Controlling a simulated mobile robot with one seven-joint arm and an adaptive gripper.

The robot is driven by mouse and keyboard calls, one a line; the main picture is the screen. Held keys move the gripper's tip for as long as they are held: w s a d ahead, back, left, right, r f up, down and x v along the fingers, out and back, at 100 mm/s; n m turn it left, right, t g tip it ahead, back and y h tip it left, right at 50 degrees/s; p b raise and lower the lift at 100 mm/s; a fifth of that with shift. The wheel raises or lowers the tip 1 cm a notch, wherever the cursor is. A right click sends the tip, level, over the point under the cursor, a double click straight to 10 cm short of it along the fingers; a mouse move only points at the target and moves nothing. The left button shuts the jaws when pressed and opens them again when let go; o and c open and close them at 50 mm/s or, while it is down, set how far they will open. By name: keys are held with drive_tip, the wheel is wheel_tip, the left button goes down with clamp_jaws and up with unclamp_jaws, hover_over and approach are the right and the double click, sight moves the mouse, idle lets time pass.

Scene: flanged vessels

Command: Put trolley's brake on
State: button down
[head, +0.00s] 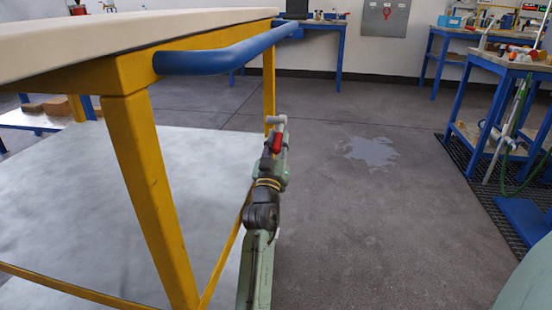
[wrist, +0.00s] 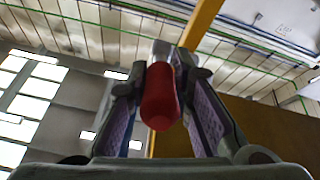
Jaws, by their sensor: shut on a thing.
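The trolley is a yellow frame (head: 150,180) with a pale top (head: 120,35), a blue push handle (head: 225,55) and a pale lower shelf (head: 90,200). A red-gripped brake lever (head: 276,143) shows low by the trolley's far right leg, below the handle. My gripper (head: 275,150) is at this lever, at the end of my green arm. In the wrist view the red grip (wrist: 160,97) lies between the two fingers, which are shut on it. Its end points toward the camera. The lever's mount is mostly hidden.
The grey floor right of the trolley is open, with a wet-looking patch (head: 371,151). Blue-legged benches with tools (head: 500,65) stand at the right, with a dark floor grating (head: 480,200) beside them. A grey wall panel (head: 386,17) is at the back.

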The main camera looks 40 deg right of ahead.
sight(279, 135)
drive_tip(key=shift+w+d+f+h+b, duration=0.1)
drive_tip(key=shift+f+h+b, duration=0.25)
drive_tip(key=shift+b, duration=1.15)
drive_tip(key=shift+t, duration=0.3)
drive_tip(key=c, duration=1.4)
unclamp_jaws()
drive_tip(key=shift+r, duration=0.15)
wheel_tip(279, 135, up, 10)
drive_tip(key=shift+f, duration=0.1)
